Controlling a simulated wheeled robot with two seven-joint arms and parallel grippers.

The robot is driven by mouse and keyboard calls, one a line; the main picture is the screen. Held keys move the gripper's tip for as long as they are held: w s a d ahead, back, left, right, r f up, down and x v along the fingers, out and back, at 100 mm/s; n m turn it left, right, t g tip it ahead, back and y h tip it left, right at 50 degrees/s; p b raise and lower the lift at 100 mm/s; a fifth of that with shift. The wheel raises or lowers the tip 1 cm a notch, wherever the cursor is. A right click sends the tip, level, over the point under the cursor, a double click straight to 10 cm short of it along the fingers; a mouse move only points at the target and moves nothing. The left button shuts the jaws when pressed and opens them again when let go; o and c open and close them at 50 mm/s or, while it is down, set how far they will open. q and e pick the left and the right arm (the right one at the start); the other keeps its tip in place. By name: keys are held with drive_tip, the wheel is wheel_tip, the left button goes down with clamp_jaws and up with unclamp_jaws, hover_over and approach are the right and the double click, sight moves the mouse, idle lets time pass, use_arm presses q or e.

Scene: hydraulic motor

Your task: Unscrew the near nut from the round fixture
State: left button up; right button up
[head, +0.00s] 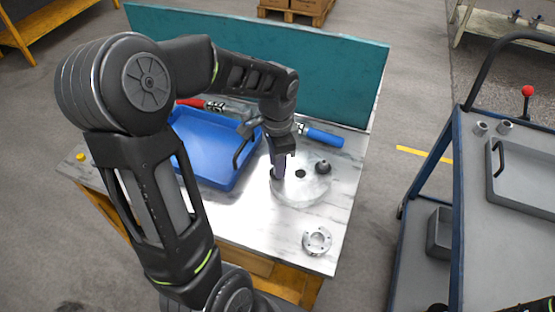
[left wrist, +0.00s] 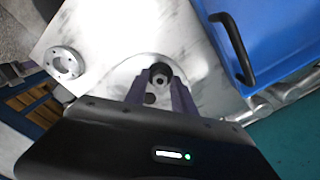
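The round fixture (head: 305,190) is a grey metal disc with a dark hole in its middle, lying on the worktop. It also shows in the left wrist view (left wrist: 209,92). My left gripper (head: 279,170) points down at the disc's left side and hides that part in the head view. In the left wrist view its two fingers stand apart on either side of a dark nut (left wrist: 160,75); I cannot tell whether they touch it. Another dark nut (head: 323,168) sits on the disc's right side.
A blue tray (head: 215,175) with a black handle stands left of the fixture. A grey flanged ring (head: 317,241) lies near the worktop's front right. A blue-handled tool (head: 324,138) lies behind, before a teal panel (head: 330,75). A trolley (head: 500,235) stands at right.

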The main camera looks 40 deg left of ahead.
use_arm(q)
drive_tip(key=m+p, duration=0.1)
drive_tip(key=m, duration=0.4)
drive_tip(key=shift+r, duration=0.1)
drive_tip(key=shift+m+p, duration=0.3)
drive_tip(key=shift+m, duration=0.7)
clamp_jaws()
